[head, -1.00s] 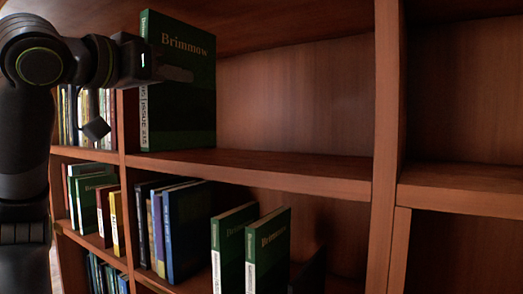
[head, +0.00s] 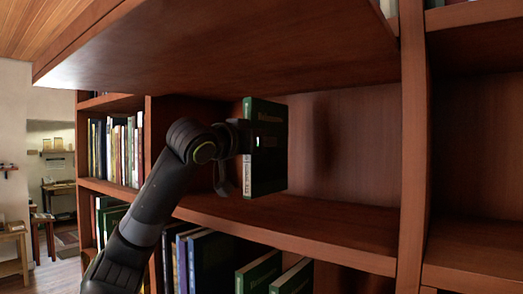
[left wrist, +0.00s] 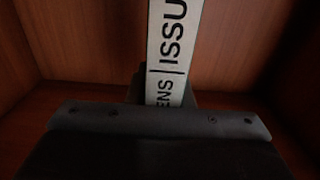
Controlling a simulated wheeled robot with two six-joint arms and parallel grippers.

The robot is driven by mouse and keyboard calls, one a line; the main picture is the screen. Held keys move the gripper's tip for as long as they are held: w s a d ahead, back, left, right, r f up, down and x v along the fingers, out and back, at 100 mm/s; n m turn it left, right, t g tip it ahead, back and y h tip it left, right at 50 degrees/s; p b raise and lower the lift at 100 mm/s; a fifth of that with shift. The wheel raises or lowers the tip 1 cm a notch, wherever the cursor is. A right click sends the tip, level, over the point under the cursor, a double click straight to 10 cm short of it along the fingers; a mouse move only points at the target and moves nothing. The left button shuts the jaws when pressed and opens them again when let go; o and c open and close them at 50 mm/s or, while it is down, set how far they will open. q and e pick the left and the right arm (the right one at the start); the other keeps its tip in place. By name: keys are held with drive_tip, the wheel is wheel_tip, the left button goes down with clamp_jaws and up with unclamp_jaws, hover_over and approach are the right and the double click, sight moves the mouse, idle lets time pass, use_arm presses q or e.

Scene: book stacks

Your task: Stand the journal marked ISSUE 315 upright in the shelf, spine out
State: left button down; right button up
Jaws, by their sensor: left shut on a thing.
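The green journal (head: 272,150) stands upright in the open shelf bay (head: 335,216), its white spine label facing out. My left gripper (head: 250,140) is shut on it from the front, near the spine. I cannot tell whether its lower edge touches the board. In the left wrist view the white spine label (left wrist: 172,50) rises above the dark gripper body (left wrist: 160,140), with "ISSU" and "ENS" readable; the number is out of view. The fingertips are mostly hidden there. My right gripper is not in view.
The bay is bare to the right of the journal, up to an upright divider (head: 413,150). A wide board (head: 220,60) hangs above. Two green journals (head: 260,272) and darker books (head: 205,262) stand on the shelf below. More books (head: 115,150) fill the bay at left.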

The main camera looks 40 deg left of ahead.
sight(261, 157)
use_arm(q)
drive_tip(key=shift+s+a+f, duration=0.1)
drive_tip(key=shift+f, duration=1.55)
drive_tip(key=shift+f+b, duration=0.15)
drive_tip(key=shift+b, duration=0.15)
drive_tip(key=c, duration=1.6)
unclamp_jaws()
drive_tip(key=o, duration=0.3)
